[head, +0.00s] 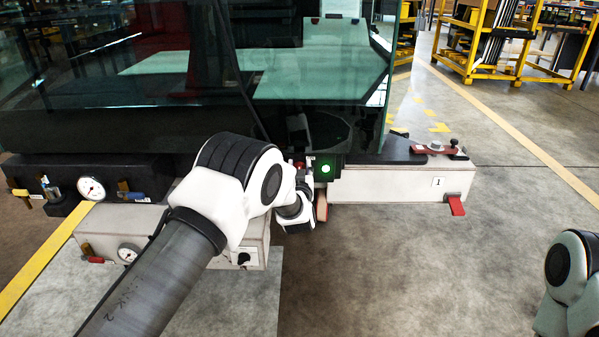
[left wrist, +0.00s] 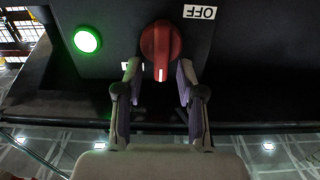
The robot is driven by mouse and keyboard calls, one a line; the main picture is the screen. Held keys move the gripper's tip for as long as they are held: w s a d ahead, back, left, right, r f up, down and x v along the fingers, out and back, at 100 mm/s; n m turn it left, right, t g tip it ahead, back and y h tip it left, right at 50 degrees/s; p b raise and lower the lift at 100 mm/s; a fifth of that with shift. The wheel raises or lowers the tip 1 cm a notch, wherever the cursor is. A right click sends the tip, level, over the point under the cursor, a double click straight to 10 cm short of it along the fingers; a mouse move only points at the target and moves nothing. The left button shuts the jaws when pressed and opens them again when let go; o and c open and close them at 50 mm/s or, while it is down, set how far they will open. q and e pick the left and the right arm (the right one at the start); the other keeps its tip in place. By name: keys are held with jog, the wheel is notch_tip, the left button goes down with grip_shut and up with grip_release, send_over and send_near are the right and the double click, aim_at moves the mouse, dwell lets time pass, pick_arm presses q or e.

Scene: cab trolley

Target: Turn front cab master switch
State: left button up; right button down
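The red master switch knob (left wrist: 161,45) sits on a dark panel in the left wrist view. The white line on it points to the bottom of that picture. An upside-down OFF label (left wrist: 199,12) is to its right, and another small label is partly hidden by a finger. A lit green lamp (left wrist: 87,40) is to its left and also shows in the head view (head: 326,169). My left gripper (left wrist: 157,70) is open, its fingertips on either side of the knob's lower end; contact cannot be told. My right gripper is outside the views.
A glass cab (head: 265,85) stands above the panel. A pale box (head: 395,184) with a red pedal is to the right, and another box (head: 130,228) with a gauge is to the left. Yellow racks (head: 500,40) stand far back. The floor at right is clear.

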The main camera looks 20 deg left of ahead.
pick_arm(q)
grip_shut()
jog(key=shift+a+r+n, duration=0.1)
jog(key=shift+n, duration=0.2)
jog(key=shift+s+a+n+p, duration=0.1)
jog(key=shift+a+n+p, duration=0.15)
jog(key=shift+n+p, duration=0.85)
jog(key=n, duration=0.2)
jog(key=n+p, duration=0.1)
jog(key=shift+s+a+n, duration=0.1)
jog(key=shift+a+n, duration=0.25)
jog(key=shift+n, duration=0.05)
jog(key=f+n+p, duration=0.1)
jog(key=n, duration=0.2)
jog(key=n+p, duration=0.1)
jog(key=n, duration=0.3)
jog(key=a+f+n+p, duration=0.1)
jog(key=n, duration=0.3)
jog(key=shift+s+f, duration=0.2)
jog(key=shift+f, duration=0.1)
jog(key=shift+n, duration=0.3)
